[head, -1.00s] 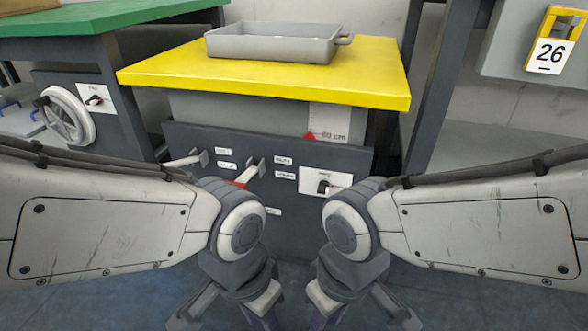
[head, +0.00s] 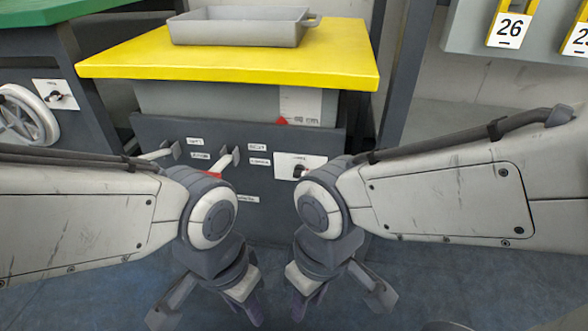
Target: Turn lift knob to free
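The lift with the yellow top (head: 230,72) stands ahead. On its dark front panel is a white plate (head: 314,161) with a small dark knob (head: 299,170). My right arm's wrist partly covers the plate's lower edge, and the knob's setting is too small to read. My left gripper (head: 208,303) hangs low in front of the lift, its fingers apart and empty. My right gripper (head: 338,298) hangs low to its right, also with fingers apart and empty. Neither touches the knob.
Two levers (head: 229,159) (head: 160,154) stick out from the panel, with small labels. A grey tray (head: 240,33) sits on the yellow top. Left is a green table (head: 60,12) with a handwheel (head: 28,115) and another knob (head: 56,96). The dark post (head: 408,70) stands right.

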